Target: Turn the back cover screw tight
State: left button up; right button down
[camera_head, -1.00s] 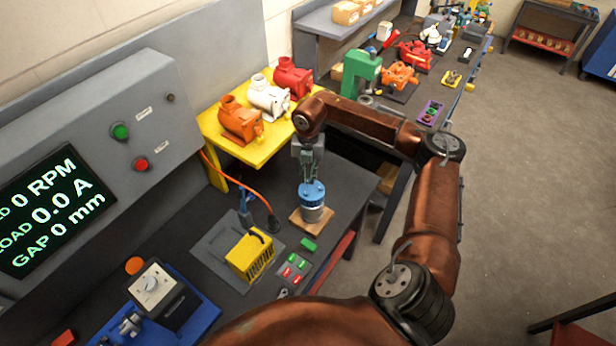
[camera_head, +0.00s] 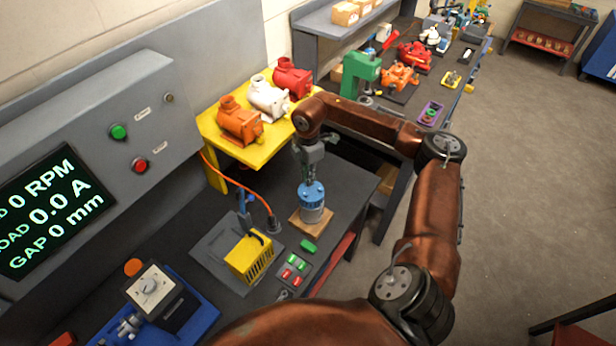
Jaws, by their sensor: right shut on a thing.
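A small motor (camera_head: 312,210) with a grey body and a blue back cover (camera_head: 311,192) stands upright on a wooden block (camera_head: 309,224) on the dark bench. My right gripper (camera_head: 309,178) points down from above and is shut at the top of the blue cover. The fingers hide what they hold; the screw itself is too small to make out. My left gripper is not in view.
A yellow ribbed box (camera_head: 250,256) sits on a grey plate left of the motor, with a green block (camera_head: 308,246) and a button pad (camera_head: 293,269) nearby. Orange, white and red motors stand on a yellow shelf (camera_head: 217,138) behind. A grey control panel (camera_head: 95,150) rises at left.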

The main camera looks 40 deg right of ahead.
jog(key=shift+w+r+m, duration=0.1)
jog(key=shift+r+m, duration=0.05)
jog(key=shift+m, duration=0.5)
jog(key=shift+w+r+m, duration=0.1)
jog(key=shift+r+m, duration=0.05)
jog(key=shift+m, duration=1)
dwell(0.4)
dwell(0.5)
jog(key=c, duration=2)
grip_release()
jog(key=shift+f, duration=0.15)
jog(key=shift+o, duration=0.2)
jog(key=shift+s, duration=0.1)
notch_tip(320, 180, up, 12)
jog(key=shift+f, duration=0.1)
